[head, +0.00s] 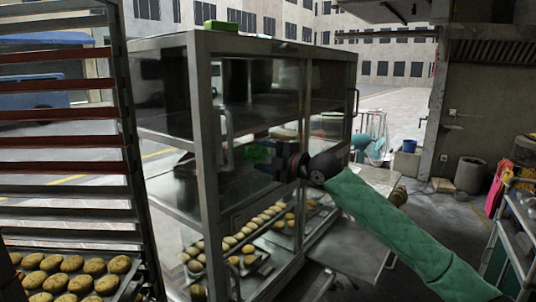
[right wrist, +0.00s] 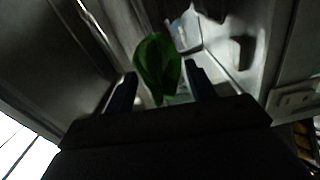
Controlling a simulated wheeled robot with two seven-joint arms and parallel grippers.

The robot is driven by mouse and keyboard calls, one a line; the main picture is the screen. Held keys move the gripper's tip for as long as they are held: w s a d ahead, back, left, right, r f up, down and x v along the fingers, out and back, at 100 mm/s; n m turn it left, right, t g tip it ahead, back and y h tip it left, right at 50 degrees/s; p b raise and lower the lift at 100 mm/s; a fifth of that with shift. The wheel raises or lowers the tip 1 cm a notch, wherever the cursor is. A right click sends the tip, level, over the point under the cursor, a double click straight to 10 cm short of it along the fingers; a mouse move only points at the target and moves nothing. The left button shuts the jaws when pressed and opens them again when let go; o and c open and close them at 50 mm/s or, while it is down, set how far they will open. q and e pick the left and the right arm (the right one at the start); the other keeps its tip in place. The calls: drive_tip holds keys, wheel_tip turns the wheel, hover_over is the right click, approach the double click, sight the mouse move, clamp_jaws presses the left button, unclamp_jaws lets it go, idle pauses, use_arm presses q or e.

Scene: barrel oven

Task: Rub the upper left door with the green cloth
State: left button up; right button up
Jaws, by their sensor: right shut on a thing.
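My left gripper is out of view.
Trays of round buns (head: 262,226) lie inside the lower cabinet. A rack (head: 128,150) with more buns stands close at the left. A green item (head: 220,26) lies on the cabinet top. A bin (head: 470,174) and a cart (head: 518,228) stand at the right.

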drive_tip(key=shift+s+a, duration=0.2)
drive_tip(key=shift+s+d, duration=0.25)
drive_tip(key=shift+d, duration=0.05)
drive_tip(key=shift+v, duration=2.55)
drive_tip(key=shift+d, duration=0.15)
drive_tip(key=shift+v, duration=1.35)
